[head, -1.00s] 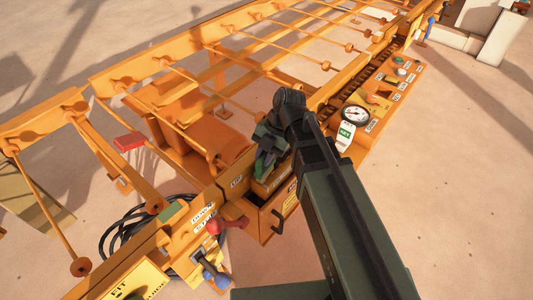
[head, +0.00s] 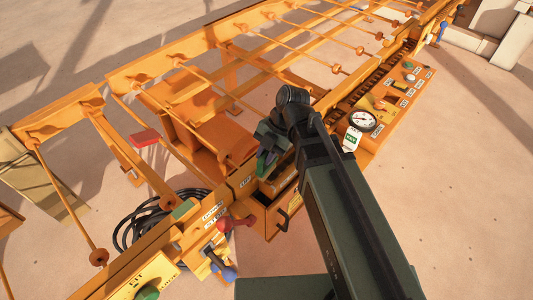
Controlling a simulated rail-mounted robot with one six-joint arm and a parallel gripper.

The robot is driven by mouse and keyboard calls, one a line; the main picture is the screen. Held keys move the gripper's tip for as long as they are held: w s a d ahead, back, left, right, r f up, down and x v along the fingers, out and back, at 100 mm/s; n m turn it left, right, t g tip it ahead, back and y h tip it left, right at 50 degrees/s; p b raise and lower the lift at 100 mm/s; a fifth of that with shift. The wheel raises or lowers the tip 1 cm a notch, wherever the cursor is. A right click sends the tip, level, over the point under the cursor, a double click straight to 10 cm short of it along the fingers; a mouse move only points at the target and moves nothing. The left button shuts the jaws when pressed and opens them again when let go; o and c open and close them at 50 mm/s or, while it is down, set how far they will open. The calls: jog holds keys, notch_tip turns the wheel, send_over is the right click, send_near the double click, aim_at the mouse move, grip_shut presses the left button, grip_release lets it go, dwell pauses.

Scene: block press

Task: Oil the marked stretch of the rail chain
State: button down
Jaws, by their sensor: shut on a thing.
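My gripper (head: 266,163) is above the open drawer of the orange machine, beside its rail. It is seen from behind and partly hidden by my own wrist. It is shut on a small dark-green thing, too covered to make out. The dark rail chain (head: 372,87) runs along the orange rail, up and right of my gripper. I cannot make out a marked stretch on it.
The drawer (head: 290,207) with a dark handle stands out below my gripper. A control panel (head: 398,90) with a gauge (head: 362,121) lies to the right.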

jog(key=shift+r, duration=0.45)
notch_tip(320, 180, up, 3)
jog(key=p, duration=0.3)
jog(key=shift+r, duration=0.15)
